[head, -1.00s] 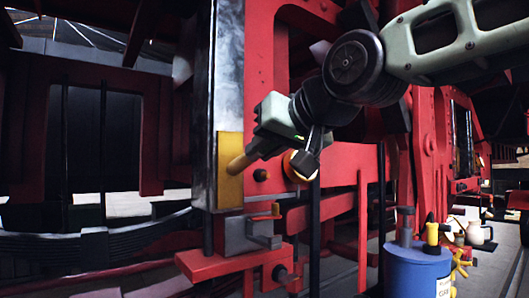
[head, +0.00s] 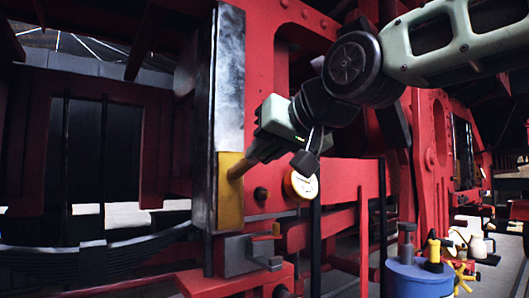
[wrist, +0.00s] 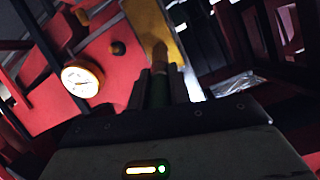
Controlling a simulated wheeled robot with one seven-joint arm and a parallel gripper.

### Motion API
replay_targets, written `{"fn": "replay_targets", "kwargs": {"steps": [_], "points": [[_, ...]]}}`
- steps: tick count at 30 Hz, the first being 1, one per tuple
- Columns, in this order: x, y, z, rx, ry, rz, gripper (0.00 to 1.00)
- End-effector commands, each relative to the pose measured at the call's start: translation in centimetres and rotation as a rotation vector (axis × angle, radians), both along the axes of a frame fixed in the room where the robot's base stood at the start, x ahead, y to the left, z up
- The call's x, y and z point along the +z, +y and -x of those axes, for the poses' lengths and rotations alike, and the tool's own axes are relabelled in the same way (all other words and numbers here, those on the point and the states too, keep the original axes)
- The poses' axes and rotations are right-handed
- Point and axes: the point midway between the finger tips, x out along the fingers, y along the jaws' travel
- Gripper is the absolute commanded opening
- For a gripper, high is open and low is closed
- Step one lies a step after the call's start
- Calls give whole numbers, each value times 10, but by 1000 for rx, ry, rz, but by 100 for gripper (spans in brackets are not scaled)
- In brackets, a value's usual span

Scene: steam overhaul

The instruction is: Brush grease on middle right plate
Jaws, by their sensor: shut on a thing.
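The tall vertical metal plate (head: 229,90) is bare grey in its upper part in the head view. A yellow patch (head: 229,212) covers its lower part, and this patch also shows in the wrist view (wrist: 150,22). My gripper (head: 264,148) is to the right of the plate, shut on a brush (head: 240,170). The brush points left and down, and its tip appears to touch the upper half of the yellow patch. In the wrist view the brush (wrist: 160,62) sticks out between the fingers, its tip over the yellow patch.
A round dial with a yellow rim (head: 303,185) is just right of and below my gripper. A grey block (head: 245,255) juts out below the plate. A blue drum (head: 415,279) stands at the lower right with small items on it. Red frame beams surround the plate.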

Motion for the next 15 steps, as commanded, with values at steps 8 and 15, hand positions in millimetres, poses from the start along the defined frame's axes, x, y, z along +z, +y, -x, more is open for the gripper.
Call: {"fn": "replay_targets", "kwargs": {"steps": [8, 15], "points": [[-29, 0, -1, 0, 0, 0, 0], [-35, 1, -1, 0, 0, 0, 0]]}}
